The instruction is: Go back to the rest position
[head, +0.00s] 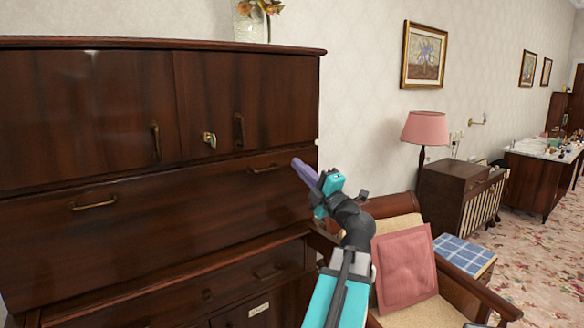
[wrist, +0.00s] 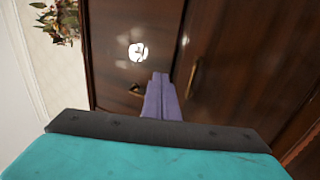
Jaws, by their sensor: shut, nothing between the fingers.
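My gripper (head: 304,172) is in front of the right end of a dark wooden cabinet (head: 130,225), beside its upper drawer. Its purple fingers are together and hold nothing. In the wrist view my gripper (wrist: 160,90) shows its purple fingers pressed together, pointing toward the cabinet doors (wrist: 240,60). My teal and black arm reaches up from the bottom of the head view.
An armchair with a pink cushion (head: 403,268) stands close to the right of my arm. A pink lamp (head: 425,128), a dark side cabinet (head: 450,190) and a blue checked stool (head: 463,252) are further right. Flowered carpet (head: 535,255) is open at the far right.

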